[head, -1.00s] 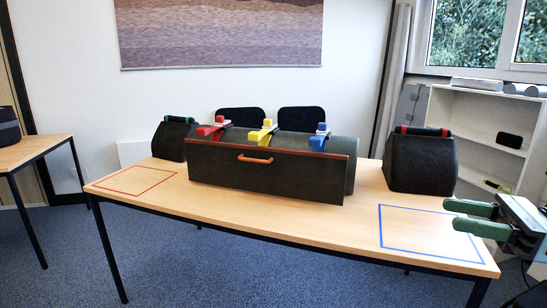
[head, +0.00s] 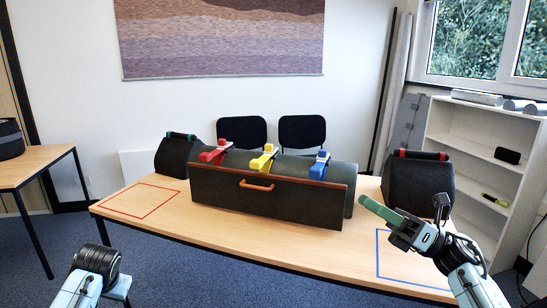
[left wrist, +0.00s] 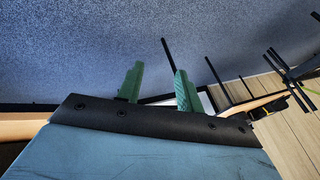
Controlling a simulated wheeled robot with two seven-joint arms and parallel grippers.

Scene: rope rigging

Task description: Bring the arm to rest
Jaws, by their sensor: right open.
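My right gripper (head: 377,211) is over the right part of the table (head: 235,238), near the blue outlined square (head: 392,268). One green finger shows clearly, pointing up and left. The other finger is hidden or seen edge-on. The gripper is open and nothing shows in it. My left arm (head: 95,262) shows at the lower left of the head view, in front of the table. In the left wrist view my left gripper (left wrist: 159,68) has its two green fingers apart with nothing between them.
A dark box (head: 222,191) with an orange handle stands mid-table, with red (head: 213,153), yellow (head: 263,158) and blue (head: 319,164) clamps above it. Dark blocks stand at left (head: 172,158) and right (head: 418,184). The red outlined square (head: 140,201) is bare.

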